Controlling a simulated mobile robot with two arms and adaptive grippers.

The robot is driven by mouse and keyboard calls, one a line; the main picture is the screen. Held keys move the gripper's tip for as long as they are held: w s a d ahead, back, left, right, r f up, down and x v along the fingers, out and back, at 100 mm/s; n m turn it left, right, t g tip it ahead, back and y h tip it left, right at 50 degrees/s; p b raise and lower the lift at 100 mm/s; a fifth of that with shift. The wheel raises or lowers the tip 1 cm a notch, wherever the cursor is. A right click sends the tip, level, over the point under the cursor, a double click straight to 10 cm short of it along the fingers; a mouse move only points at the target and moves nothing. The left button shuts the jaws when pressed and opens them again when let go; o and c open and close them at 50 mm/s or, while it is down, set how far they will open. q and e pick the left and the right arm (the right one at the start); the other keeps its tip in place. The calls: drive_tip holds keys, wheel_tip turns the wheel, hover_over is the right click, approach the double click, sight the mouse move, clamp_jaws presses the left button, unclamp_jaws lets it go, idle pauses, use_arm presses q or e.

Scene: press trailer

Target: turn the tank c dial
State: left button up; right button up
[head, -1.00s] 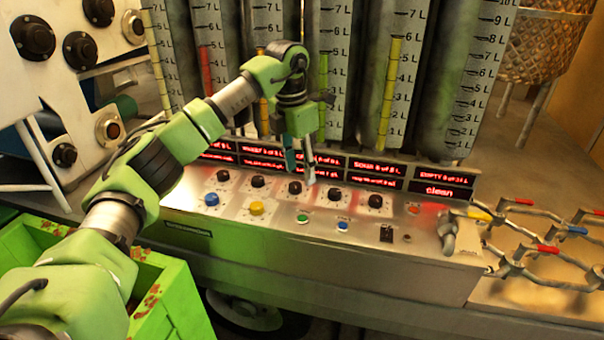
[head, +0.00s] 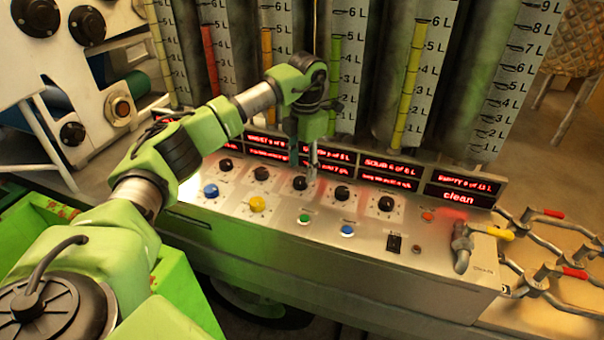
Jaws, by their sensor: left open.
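A row of black dials sits on the sloped metal panel below the red displays. The middle black dial (head: 300,183), third from the left, lines up with the third tank and is taken as the tank c dial; its lettering is too small to read. My left gripper (head: 313,168) points down just behind and to the right of this dial, near the displays. It is open and holds nothing that I can see. Its fingers overlap each other in this view, so contact with the panel or dial cannot be told. My right gripper is not in view.
Neighbouring dials (head: 261,173) and (head: 342,193) stand close on either side. A blue button (head: 211,190), a yellow knob (head: 257,204) and a green button (head: 305,218) lie in front. Tall graduated tanks rise behind. A valve pipe (head: 462,245) stands at the right end.

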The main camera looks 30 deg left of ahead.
sight(301, 180)
use_arm(q)
wheel_tip(301, 180, down, 3)
drive_tip(key=shift+f, duration=0.15)
drive_tip(key=shift+a+f, duration=0.1)
drive_tip(key=shift+f, duration=0.2)
drive_tip(key=shift+c, duration=1)
drive_tip(key=c, duration=0.9)
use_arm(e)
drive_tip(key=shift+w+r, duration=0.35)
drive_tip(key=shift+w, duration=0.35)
